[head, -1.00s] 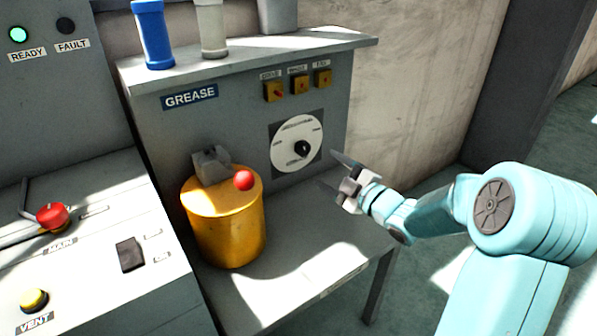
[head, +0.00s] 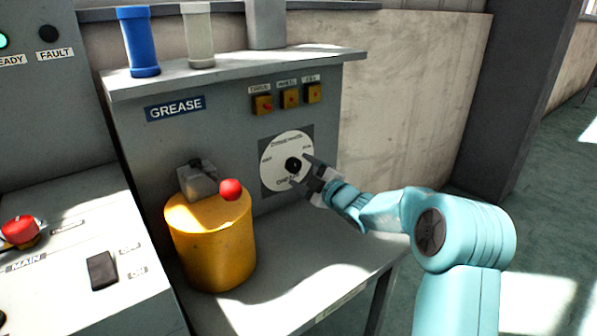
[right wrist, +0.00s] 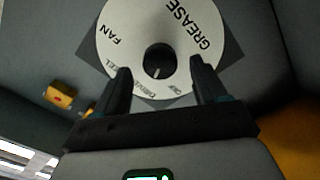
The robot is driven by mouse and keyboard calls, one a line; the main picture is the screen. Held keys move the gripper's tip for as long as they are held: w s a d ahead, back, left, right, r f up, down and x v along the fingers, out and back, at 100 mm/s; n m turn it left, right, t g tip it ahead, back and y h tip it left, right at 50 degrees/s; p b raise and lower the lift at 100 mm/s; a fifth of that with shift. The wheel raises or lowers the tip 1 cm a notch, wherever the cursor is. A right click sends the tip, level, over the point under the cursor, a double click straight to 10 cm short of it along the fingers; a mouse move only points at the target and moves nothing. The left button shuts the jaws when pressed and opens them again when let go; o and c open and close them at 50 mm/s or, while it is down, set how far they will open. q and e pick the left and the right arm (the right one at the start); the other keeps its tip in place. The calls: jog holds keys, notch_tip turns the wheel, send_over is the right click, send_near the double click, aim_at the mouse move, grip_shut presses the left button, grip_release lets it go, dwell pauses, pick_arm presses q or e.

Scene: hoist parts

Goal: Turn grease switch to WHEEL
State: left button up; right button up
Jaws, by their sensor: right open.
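The grease switch is a white round dial (head: 280,146) with a black knob (head: 293,165) at its middle, on the grey cabinet front. In the right wrist view the dial (right wrist: 205,60) carries labels, of which GREASE and FAN read clearly, and its black knob (right wrist: 158,58) has a pale pointer mark. My right gripper (head: 299,170) is at the dial, with its fingers apart on two sides of the knob. In the right wrist view the open fingers (right wrist: 160,85) are just short of the knob, and I see no contact. My left gripper is not in view.
A yellow drum (head: 215,245) with a red ball-ended lever (head: 231,190) stands left of the dial. Three small yellow switches (head: 290,97) sit above it. Blue (head: 139,42) and pale (head: 198,35) cylinders stand on the top shelf. A control panel (head: 75,245) is at left.

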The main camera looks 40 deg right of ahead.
aim_at(293, 165)
jog(key=shift+w+d, duration=0.15)
jog(key=shift+w, duration=1.2)
jog(key=c, duration=1.1)
jog(key=shift+o, duration=0.2)
jog(key=shift+m, duration=0.3)
jog(key=shift+r+m+p, duration=0.1)
jog(key=shift+m+p, duration=0.65)
jog(key=shift+m, duration=0.25)
jog(key=m+p, duration=0.1)
jog(key=m, duration=0.2)
jog(key=shift+p, duration=0.35)
jog(key=shift+m+p, duration=0.65)
jog(key=shift+m, duration=0.95)
